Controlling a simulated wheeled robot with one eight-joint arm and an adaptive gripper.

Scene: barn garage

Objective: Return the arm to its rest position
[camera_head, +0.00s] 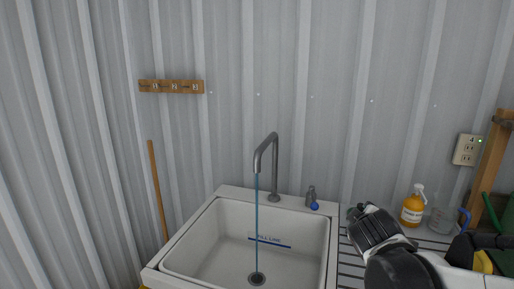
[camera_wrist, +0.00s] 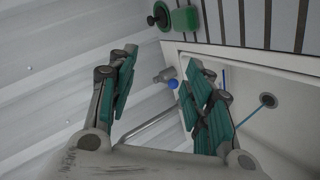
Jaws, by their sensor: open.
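My gripper (camera_wrist: 160,78) is open in the wrist view, with its two green-padded fingers apart and nothing between them. The blue-tipped tap handle (camera_wrist: 173,84) shows beyond the gap between the fingers; I see no contact. In the head view my arm reaches in from the lower right, and my gripper (camera_head: 372,228) is over the slatted drainboard, right of the tap handle (camera_head: 312,199). Its fingertips are mostly hidden there. A grey faucet (camera_head: 275,165) stands behind the white sink (camera_head: 213,199), and a thin blue stream of water (camera_head: 257,225) falls from it to the drain.
A bottle of orange liquid (camera_head: 412,207) and a clear jug (camera_head: 441,220) stand at the right, close to my arm. A green object with a dark knob (camera_wrist: 180,19) lies by the slats. A corrugated wall (camera_head: 340,80) closes off the back.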

